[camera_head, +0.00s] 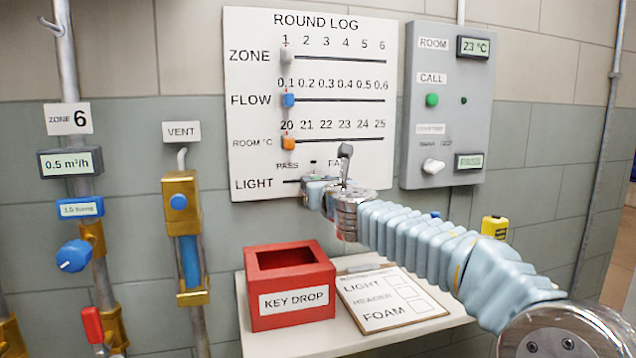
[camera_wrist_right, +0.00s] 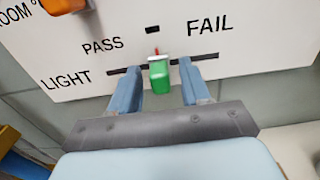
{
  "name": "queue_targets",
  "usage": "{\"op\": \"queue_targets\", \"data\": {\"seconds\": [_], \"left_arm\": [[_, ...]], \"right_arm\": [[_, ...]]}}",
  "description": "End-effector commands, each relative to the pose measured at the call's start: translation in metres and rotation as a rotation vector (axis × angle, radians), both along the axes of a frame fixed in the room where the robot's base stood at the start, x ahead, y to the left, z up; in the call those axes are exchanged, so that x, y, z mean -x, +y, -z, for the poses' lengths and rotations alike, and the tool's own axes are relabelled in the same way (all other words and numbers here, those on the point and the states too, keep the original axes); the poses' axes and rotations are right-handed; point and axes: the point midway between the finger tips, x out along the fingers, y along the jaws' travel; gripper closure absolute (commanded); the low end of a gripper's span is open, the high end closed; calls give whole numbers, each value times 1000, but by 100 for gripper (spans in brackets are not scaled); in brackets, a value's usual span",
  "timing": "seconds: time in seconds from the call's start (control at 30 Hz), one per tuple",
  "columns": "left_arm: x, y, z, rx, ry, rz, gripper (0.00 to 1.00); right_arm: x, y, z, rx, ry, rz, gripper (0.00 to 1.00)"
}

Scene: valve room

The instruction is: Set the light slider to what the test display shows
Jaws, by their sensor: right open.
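The light slider (camera_wrist_right: 160,77) is a green knob with a red pointer on the LIGHT row of the ROUND LOG board (camera_head: 240,120). In the right wrist view its pointer stands between the PASS and FAIL labels, near the middle of the slot. My right gripper (camera_wrist_right: 160,68) is open, one finger on each side of the knob, with visible gaps. In the head view my right gripper (camera_head: 314,190) is at the board's bottom edge and hides the knob. The test display (camera_head: 469,161) on the grey panel reads PASS. My left gripper is not in view.
Other sliders sit above: grey ZONE (camera_head: 287,56), blue FLOW (camera_head: 288,100) and orange ROOM (camera_head: 288,143). A red KEY DROP box (camera_head: 290,262) and a clipboard (camera_head: 392,299) are on the shelf below my right arm. Pipes with valves stand at the left.

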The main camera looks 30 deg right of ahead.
Motion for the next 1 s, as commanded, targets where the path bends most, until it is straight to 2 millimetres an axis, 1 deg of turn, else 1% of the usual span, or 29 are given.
{"op": "queue_targets", "data": {"seconds": [0.1,0.3,0.33,0.6,0.63,0.87,0.93,1.0], "left_arm": [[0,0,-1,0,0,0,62],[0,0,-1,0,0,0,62],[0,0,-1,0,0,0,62],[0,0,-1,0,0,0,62],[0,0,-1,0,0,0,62],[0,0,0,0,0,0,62],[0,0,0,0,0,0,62],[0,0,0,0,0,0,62]], "right_arm": [[-4,-1,0,0,0,1,53],[-4,-1,0,-1,0,0,53],[-4,-1,0,-1,0,0,55],[-4,-1,0,-1,0,0,96],[-4,-1,0,-1,0,0,100],[-4,-1,0,-1,0,0,100],[-5,4,0,-1,0,-3,100],[-8,15,1,-2,0,-4,100]]}}
